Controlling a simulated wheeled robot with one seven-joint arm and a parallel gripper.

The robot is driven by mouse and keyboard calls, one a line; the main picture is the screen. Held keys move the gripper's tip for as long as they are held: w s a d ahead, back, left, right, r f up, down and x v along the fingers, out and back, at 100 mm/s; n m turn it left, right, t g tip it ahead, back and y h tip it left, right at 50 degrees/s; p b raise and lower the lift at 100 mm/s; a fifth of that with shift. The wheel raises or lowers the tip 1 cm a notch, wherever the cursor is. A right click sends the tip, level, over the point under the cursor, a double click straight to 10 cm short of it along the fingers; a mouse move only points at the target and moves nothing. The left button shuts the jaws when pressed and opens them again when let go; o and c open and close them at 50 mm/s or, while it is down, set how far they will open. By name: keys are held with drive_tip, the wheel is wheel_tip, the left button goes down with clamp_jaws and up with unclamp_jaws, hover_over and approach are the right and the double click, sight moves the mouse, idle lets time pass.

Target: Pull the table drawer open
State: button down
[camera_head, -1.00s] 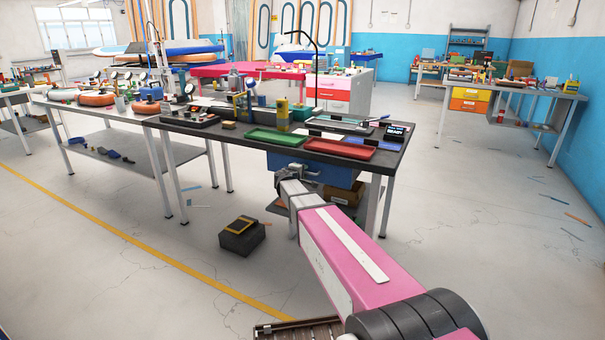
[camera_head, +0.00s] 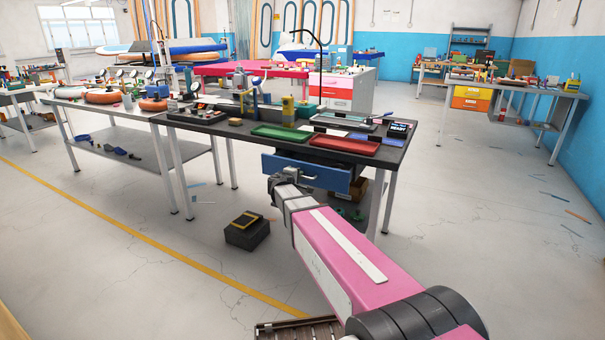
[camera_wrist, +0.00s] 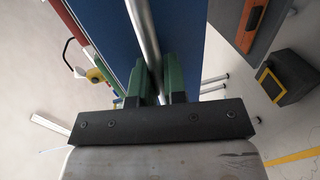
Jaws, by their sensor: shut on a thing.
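The table drawer (camera_head: 325,178) has a blue front and sits under the dark worktop (camera_head: 225,131). Its front stands out a little from the table edge, with a dark gap showing above it. In the wrist view the blue drawer front (camera_wrist: 186,30) lies behind a round metal handle bar (camera_wrist: 143,30). My gripper (camera_wrist: 158,78) has green fingers on both sides of the bar and is shut on it. In the head view my gripper (camera_head: 283,178) is at the drawer front, its fingers mostly hidden by my wrist.
A green tray (camera_head: 283,133) and a red tray (camera_head: 345,146) lie on the worktop. A dark box (camera_head: 247,232) stands on the floor left of my arm. Table legs (camera_head: 375,206) stand right of the drawer. The floor in front is largely clear.

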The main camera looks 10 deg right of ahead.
drive_tip(key=f+v, duration=0.3)
drive_tip(key=v, duration=1.2)
drive_tip(key=shift+s+a, duration=0.35)
drive_tip(key=shift+s, duration=0.2)
drive_tip(key=shift+f, duration=0.1)
drive_tip(key=c, duration=1.2)
unclamp_jaws()
drive_tip(key=v, duration=1)
drive_tip(key=shift+s+a, duration=0.25)
drive_tip(key=shift+s, duration=0.05)
